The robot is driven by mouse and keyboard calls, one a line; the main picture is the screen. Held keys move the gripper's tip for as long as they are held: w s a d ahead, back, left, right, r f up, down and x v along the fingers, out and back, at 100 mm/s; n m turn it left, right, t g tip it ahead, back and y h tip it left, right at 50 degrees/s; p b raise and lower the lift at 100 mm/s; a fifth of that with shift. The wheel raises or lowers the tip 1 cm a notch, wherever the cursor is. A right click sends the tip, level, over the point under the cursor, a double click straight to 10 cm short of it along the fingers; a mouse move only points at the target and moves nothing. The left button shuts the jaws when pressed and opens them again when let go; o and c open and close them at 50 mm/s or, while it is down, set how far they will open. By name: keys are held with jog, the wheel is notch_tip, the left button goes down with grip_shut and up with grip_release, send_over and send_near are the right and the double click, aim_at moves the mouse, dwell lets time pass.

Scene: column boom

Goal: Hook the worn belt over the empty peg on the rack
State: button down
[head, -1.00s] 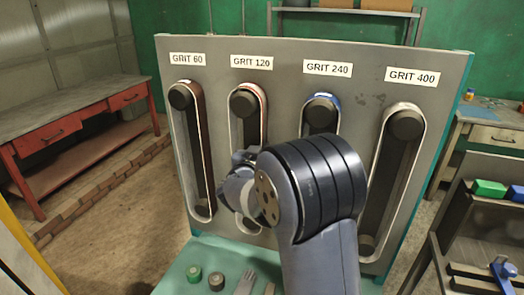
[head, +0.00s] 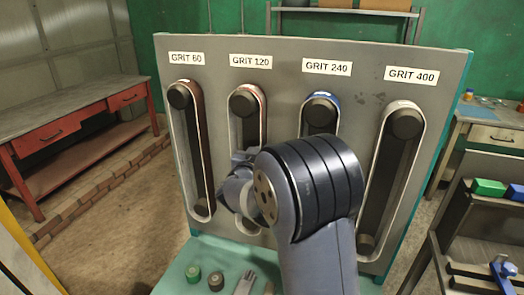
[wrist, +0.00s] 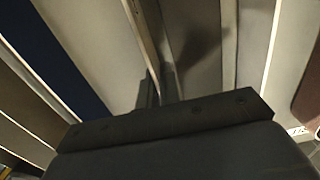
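An upright grey panel (head: 290,60) carries several long belt loops on dark rollers: the GRIT 60 belt (head: 209,150), the GRIT 120 belt (head: 265,115), the GRIT 240 belt (head: 338,120) and the GRIT 400 belt (head: 421,125). I cannot tell which one is worn. I cannot make out an empty peg. My gripper (head: 238,185) is at the panel over the lower part of the GRIT 120 loop, partly hidden by my arm. In the wrist view, pale strips and a dark blue strip (wrist: 45,60) surround it. Its fingertips are not clear, nor whether it holds anything.
A teal ledge (head: 175,280) below the panel holds a green disc (head: 193,279), a dark disc (head: 216,281) and small tools. A red-drawered bench (head: 60,125) stands left. A dark stand (head: 490,215) with a green block and blue clamp is at right.

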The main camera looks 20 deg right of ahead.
jog(key=c, duration=1.2)
grip_release()
jog(key=shift+c, duration=0.2)
jog(key=v, duration=0.7)
jog(key=x, duration=0.7)
